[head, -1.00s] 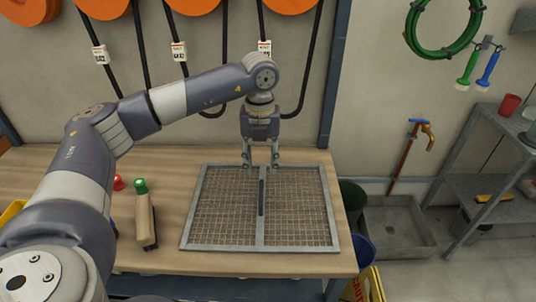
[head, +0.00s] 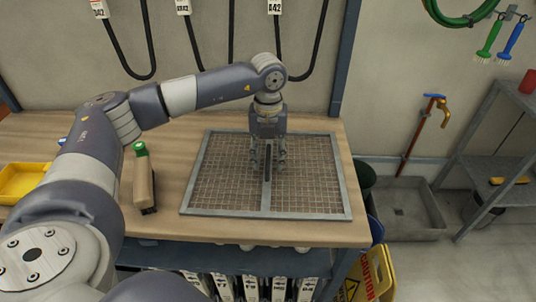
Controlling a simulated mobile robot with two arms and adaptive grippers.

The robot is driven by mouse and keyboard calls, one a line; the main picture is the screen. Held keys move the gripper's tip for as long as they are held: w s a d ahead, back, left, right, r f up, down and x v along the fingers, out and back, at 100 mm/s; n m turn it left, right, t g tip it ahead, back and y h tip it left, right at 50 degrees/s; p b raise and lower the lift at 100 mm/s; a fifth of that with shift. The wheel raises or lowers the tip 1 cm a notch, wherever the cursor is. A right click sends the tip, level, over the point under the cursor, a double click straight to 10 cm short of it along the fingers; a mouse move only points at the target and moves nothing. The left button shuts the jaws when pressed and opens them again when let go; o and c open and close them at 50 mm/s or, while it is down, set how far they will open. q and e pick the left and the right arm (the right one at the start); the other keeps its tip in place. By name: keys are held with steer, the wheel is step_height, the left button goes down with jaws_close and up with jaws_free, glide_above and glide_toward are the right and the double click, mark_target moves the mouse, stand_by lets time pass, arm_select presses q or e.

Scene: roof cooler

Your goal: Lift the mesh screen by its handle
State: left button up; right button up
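The mesh screen (head: 225,185), a grey-framed wire grid with a center bar, lies flat on the wooden workbench. Its dark narrow handle (head: 268,181) runs along the center bar, and its far part is hidden by my gripper. My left gripper (head: 268,168) points down over the screen at the far part of the handle. Its fingers are spread, one to each side of the handle. I cannot tell whether they touch the handle or the mesh. My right gripper is not in view.
A yellow tray (head: 22,182) sits at the bench's left. Hoses hang on the wall behind. A yellow caution sign (head: 368,275) and dark bins stand off the bench's right end.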

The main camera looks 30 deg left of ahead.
arm_select(q)
steer(key=c, duration=0.8)
jaws_close()
steer(key=shift+r, duration=0.3)
steer(key=shift+r+p, duration=1.35)
steer(key=shift+r, duration=0.3)
steer(key=shift+r+p, duration=1.15)
steer(key=shift+r, duration=0.5)
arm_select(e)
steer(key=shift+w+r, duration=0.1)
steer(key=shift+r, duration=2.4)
